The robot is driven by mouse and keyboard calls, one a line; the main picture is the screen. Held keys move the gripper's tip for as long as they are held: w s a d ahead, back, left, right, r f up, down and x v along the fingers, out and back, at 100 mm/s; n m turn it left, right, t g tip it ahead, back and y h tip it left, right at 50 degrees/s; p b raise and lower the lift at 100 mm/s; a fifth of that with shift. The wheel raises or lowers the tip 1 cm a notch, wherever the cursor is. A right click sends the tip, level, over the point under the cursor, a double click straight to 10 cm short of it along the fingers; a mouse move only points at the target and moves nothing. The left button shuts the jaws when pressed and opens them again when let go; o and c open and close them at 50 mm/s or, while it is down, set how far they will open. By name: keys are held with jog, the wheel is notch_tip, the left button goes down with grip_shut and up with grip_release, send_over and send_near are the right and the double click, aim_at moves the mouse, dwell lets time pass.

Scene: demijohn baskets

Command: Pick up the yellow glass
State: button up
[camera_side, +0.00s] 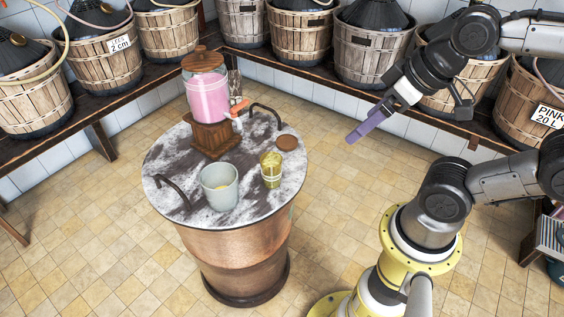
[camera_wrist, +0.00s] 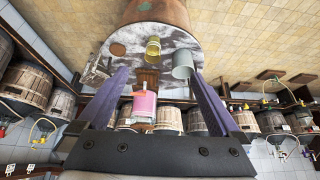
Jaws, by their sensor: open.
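The yellow glass (camera_side: 270,172) stands upright on the round marble top (camera_side: 253,200) of a copper drum. It is near the right edge, right of a pale grey-white cup (camera_side: 219,190). In the upside-down wrist view the yellow glass (camera_wrist: 153,48) shows beyond the gap between my fingers, with the pale cup (camera_wrist: 183,66) to its right. My gripper (camera_wrist: 159,80) is open and empty, its two purple fingers wide apart. In the side view my gripper (camera_side: 354,137) is in the air right of the drum, above table height and well apart from the glass.
A drink dispenser with pink liquid (camera_side: 208,98) stands on a wooden block at the back of the top. A round brown coaster (camera_side: 287,142) lies behind the glass. Dark curved handles (camera_side: 171,187) rise at the edges. Demijohn baskets (camera_side: 372,50) line the wall benches.

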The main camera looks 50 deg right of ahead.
jog(key=w+a+r+m+t, duration=0.15)
jog(key=w+r+t, duration=0.3)
jog(key=w, duration=0.45)
jog(key=w+r+m+t, duration=0.35)
jog(key=w+r, duration=0.25)
jog(key=w, duration=0.2)
jog(key=m+t+h, duration=0.2)
jog(key=m+h, duration=0.4)
jog(key=m, duration=0.1)
send_over(267, 157)
jog(key=w+a, duration=0.2)
jog(key=a, duration=0.1)
notch_tip(267, 157, down, 11)
notch_tip(267, 157, down, 8)
jog(key=s+h, duration=0.2)
jog(key=h, duration=0.1)
jog(key=s+a+f+n+y, duration=0.1)
jog(key=s+f+n, duration=0.3)
jog(key=s+f, duration=0.3)
jog(key=s+a+f+n+y, duration=0.1)
jog(key=s+f+n, duration=0.35)
jog(key=f, duration=0.55)
jog(key=shift+m+t, duration=0.3)
jog(key=shift+m, duration=0.05)
jog(key=x, duration=0.8)
jog(key=shift+a, duration=0.1)
jog(key=shift+f+x, duration=0.15)
jog(key=shift+x, duration=1.15)
jog(key=shift+f+x, duration=0.15)
jog(key=shift+x, duration=1.15)
